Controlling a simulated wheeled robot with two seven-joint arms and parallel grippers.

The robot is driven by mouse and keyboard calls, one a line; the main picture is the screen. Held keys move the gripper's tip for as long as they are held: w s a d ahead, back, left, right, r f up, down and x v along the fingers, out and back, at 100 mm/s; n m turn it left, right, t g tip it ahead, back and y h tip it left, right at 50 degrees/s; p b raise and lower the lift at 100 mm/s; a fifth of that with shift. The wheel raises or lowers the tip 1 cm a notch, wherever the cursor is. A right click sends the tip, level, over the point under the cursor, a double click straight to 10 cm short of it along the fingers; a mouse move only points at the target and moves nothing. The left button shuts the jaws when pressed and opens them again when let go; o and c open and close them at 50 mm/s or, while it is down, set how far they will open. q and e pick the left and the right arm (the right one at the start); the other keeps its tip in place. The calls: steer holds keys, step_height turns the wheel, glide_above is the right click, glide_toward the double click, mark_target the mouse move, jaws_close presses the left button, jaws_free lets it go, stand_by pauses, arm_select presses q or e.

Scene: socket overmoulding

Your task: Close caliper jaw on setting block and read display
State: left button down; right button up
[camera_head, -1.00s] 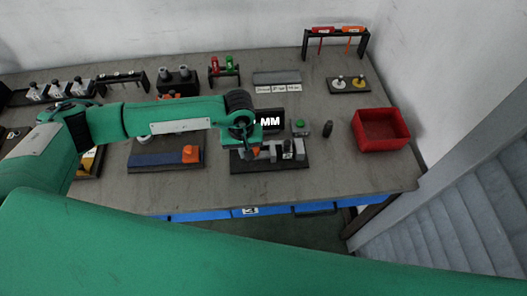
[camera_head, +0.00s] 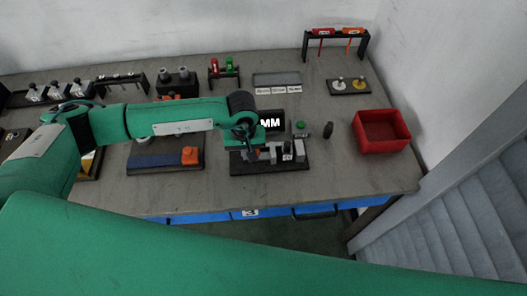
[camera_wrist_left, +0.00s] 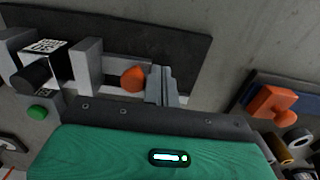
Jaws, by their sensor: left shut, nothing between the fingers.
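The caliper fixture stands on a black base plate (camera_head: 270,168) at the front middle of the bench. Its black display (camera_head: 270,121) behind it shows "MM"; no number can be read. In the wrist view, an orange knob (camera_wrist_left: 133,78) sits on the rail beside a grey upright jaw (camera_wrist_left: 87,62). Left of that jaw is a block with a coded top (camera_wrist_left: 45,47), likely the setting block, with a dark cylinder before it. My left gripper (camera_wrist_left: 163,88) is shut and empty, right beside the orange knob; contact cannot be told. It also shows in the head view (camera_head: 250,152). My right gripper is out of view.
A green button (camera_head: 300,125) and a small dark cylinder (camera_head: 328,130) stand right of the display. A red bin (camera_head: 381,147) is at the right. A blue fixture with an orange block (camera_head: 190,155) lies to the left. Racks line the back.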

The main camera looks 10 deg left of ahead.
mark_target(257, 151)
arm_select(q)
steer(key=shift+w+d, duration=0.15)
steer(key=shift+d, duration=0.35)
steer(key=shift+w+d+b, duration=0.15)
steer(key=shift+d+b, duration=0.3)
steer(key=shift+d, duration=0.1)
steer(key=shift+w+d+b, duration=0.15)
steer(key=shift+d+b, duration=0.3)
steer(key=shift+d, duration=0.2)
stand_by(0.6)
steer(key=shift+a, duration=0.2)
steer(key=shift+s+a+b, duration=0.1)
steer(key=shift+a+b, duration=0.25)
steer(key=shift+b, duration=0.05)
steer(key=shift+r+p, duration=1.2)
steer(key=shift+r, duration=2.85)
